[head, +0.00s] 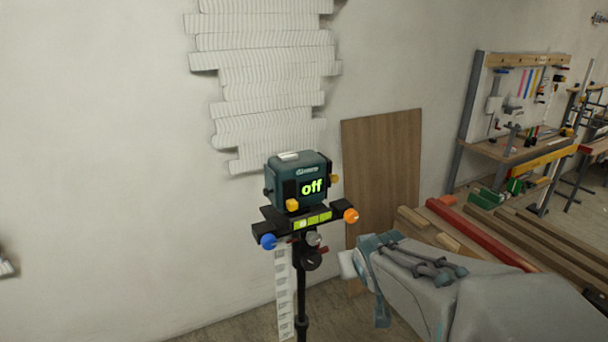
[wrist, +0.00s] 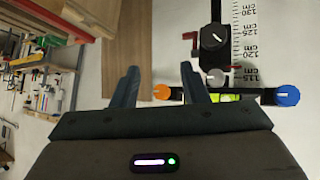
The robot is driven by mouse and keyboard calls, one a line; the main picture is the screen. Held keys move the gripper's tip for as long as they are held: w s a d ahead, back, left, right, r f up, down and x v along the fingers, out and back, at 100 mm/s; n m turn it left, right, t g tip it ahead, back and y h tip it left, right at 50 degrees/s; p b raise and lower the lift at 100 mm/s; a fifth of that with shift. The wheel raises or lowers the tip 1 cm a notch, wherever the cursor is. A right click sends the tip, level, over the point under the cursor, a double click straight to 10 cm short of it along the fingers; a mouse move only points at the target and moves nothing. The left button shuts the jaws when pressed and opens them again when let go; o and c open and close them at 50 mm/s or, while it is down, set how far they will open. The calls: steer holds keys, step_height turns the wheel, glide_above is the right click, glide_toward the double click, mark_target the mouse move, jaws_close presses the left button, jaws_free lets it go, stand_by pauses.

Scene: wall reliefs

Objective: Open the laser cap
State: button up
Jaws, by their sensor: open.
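The laser device (head: 285,172) is a dark teal box with a lit screen (head: 312,187) reading "off". It stands upright on a black tripod (head: 302,290) near the wall. A small yellow piece (head: 292,205) shows low on its front, below a dark panel; I cannot tell for sure which part is the cap. My gripper (wrist: 158,86) is open and empty, with its two fingers apart in the wrist view. The orange knob (wrist: 161,91) appears between the fingers, farther off. The laser box is hidden in the wrist view. In the head view my arm is right of the tripod, below the laser.
The mount has a blue knob (head: 268,241) and a green level (head: 312,220). A wooden board (head: 382,170) leans on the wall behind. Timber and a red beam (head: 470,232) lie at right, near a workbench (head: 515,148). Left of the tripod is clear.

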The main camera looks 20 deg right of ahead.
steer(key=w+d+r+t, duration=0.4)
steer(key=d, duration=0.1)
steer(key=n+t+y+p, duration=0.3)
steer(key=n+t+y, duration=0.15)
steer(key=y, duration=0.25)
glide_toward(336, 179)
steer(key=shift+m, duration=0.25)
steer(key=p+x, duration=0.3)
steer(key=x, duration=0.5)
steer(key=shift+c, duration=0.2)
jaws_close()
